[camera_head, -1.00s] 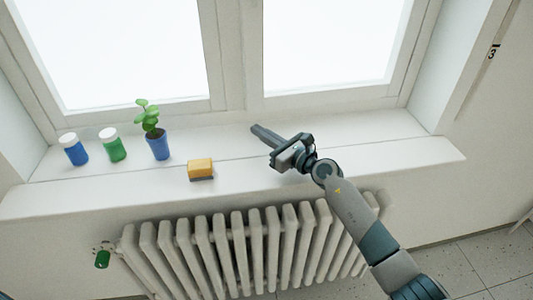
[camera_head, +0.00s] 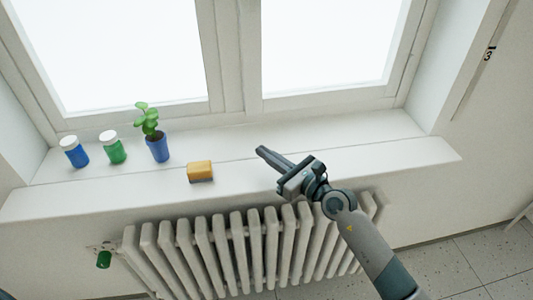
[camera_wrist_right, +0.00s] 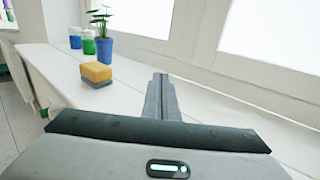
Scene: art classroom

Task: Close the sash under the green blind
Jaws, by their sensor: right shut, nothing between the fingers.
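The window above the sill has a left sash (camera_head: 130,108) and a right sash (camera_head: 330,97), which meet at the middle frame. Both look flush with the frame in the head view. The green blind is not in view. My right gripper (camera_head: 262,152) is shut and empty, above the sill and in front of the right sash, apart from it. Its closed fingers (camera_wrist_right: 162,98) also show in the right wrist view, pointing along the sill. My left gripper is not in view.
On the sill (camera_head: 400,152) stand a blue jar (camera_head: 75,153), a green jar (camera_head: 113,149), a plant in a blue pot (camera_head: 157,149) and a yellow sponge (camera_head: 200,171). A radiator (camera_head: 245,250) is below. The sill's right part is clear.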

